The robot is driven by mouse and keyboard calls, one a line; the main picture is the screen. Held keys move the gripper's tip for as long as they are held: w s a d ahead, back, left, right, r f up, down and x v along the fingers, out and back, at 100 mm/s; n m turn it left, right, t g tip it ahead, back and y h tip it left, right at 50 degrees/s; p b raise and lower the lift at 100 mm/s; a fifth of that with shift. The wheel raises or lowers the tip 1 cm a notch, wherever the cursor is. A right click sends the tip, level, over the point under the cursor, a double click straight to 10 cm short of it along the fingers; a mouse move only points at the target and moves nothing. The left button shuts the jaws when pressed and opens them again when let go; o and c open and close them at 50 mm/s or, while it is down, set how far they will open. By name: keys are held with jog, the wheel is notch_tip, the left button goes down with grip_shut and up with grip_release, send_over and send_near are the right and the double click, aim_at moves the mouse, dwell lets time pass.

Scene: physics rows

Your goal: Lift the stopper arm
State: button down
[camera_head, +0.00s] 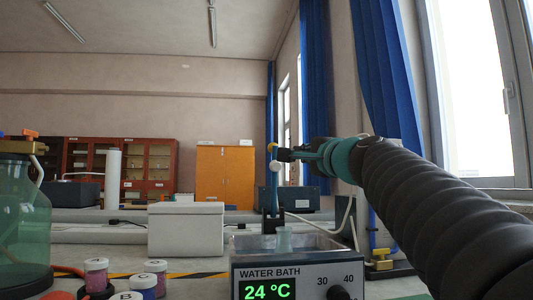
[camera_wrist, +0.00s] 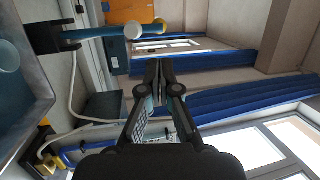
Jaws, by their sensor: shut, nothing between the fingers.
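What appears to be the stopper arm, a slim blue bar (camera_head: 274,190), stands upright in a black bracket (camera_head: 272,222) behind the water bath. It has a white round piece (camera_head: 275,167) near its upper part and a small yellow tip (camera_head: 272,147) above. In the wrist view the blue bar (camera_wrist: 95,33) lies sideways across the upper left, with the white disc (camera_wrist: 133,30) and the yellow tip (camera_wrist: 160,22). My gripper (camera_head: 281,154) is shut and empty, close beside the upper end of the bar. Its fingertips (camera_wrist: 158,66) look apart from the bar; contact cannot be told in the head view.
The water bath (camera_head: 300,268) reads 24 °C and holds a clear vessel (camera_head: 284,238). A white box (camera_head: 186,228), small jars (camera_head: 143,284) and a green glass bottle (camera_head: 22,225) stand to the left. A yellow-handled valve (camera_head: 380,257) sits right, under my arm.

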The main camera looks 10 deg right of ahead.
jog(key=p+x, duration=0.3)
jog(key=x, duration=1)
jog(key=shift+d+p, duration=0.15)
jog(key=shift+p, duration=0.25)
jog(key=shift+r, duration=0.1)
